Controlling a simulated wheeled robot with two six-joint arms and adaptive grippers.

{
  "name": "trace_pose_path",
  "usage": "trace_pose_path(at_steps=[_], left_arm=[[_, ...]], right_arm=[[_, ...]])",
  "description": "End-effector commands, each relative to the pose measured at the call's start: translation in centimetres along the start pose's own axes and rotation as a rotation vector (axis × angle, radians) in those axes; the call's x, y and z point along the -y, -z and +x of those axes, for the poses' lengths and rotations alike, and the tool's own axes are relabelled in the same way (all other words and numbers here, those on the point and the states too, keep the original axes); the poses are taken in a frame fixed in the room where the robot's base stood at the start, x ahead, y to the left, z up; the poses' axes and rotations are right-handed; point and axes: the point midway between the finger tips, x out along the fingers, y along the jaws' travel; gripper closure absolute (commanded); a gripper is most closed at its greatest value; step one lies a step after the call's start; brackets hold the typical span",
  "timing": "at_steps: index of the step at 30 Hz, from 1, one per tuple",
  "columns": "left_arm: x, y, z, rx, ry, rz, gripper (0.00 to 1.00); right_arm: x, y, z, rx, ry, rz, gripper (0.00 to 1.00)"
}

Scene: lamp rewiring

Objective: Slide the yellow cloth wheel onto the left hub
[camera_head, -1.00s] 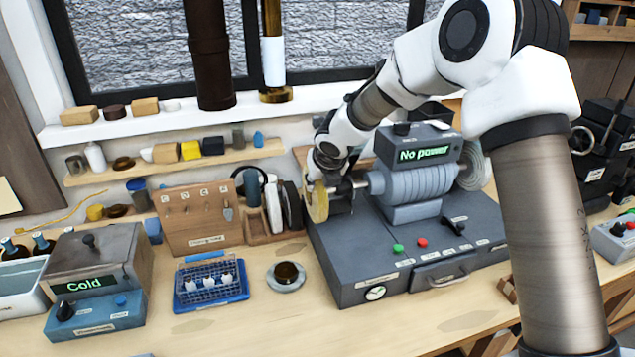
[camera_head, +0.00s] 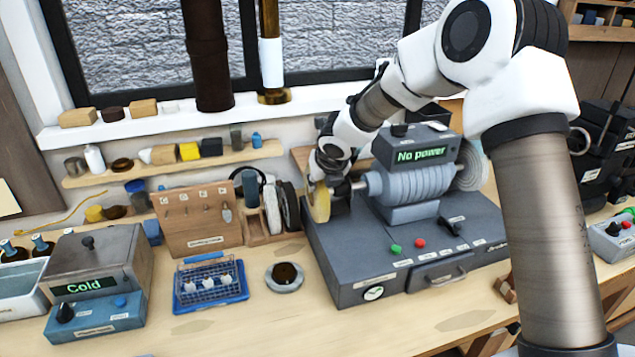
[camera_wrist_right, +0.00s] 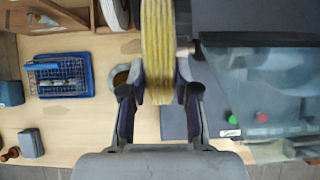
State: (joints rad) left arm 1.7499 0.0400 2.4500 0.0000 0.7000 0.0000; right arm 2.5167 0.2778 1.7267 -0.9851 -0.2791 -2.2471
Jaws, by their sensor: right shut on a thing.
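The yellow cloth wheel (camera_head: 319,203) is at the left end of the grey polishing motor (camera_head: 410,185), edge-on to my head camera. In the right wrist view the yellow wheel (camera_wrist_right: 158,50) stands between the fingers of my right gripper (camera_wrist_right: 160,95), which is shut on it. The left hub (camera_head: 352,187) is the shaft end sticking out of the motor's left side, just right of the wheel. In the wrist view the shaft tip (camera_wrist_right: 186,50) shows close beside the wheel's right face. Whether the shaft enters the wheel is hidden. My left gripper is not in view.
The motor's base (camera_head: 345,280) carries buttons, a drawer and a "No power" display (camera_head: 420,154). A wooden rack with white and dark wheels (camera_head: 272,210) stands left of the base. A small cup (camera_head: 286,276) and a blue basket tray (camera_head: 210,287) sit on the bench.

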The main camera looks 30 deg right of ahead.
Motion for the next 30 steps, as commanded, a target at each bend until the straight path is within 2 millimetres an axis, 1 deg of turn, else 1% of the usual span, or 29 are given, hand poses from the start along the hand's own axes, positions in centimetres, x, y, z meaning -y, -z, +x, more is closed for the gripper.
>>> trace_pose_path(at_steps=[11,19,30], left_arm=[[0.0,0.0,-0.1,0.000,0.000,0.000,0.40],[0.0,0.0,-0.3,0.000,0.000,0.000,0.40],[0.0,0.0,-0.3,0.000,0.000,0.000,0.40]], right_arm=[[0.3,0.0,-0.1,0.000,0.000,0.000,1.00],[1.3,0.0,0.0,0.000,0.000,0.001,1.00],[1.5,0.0,0.0,0.000,0.000,0.001,1.00]])
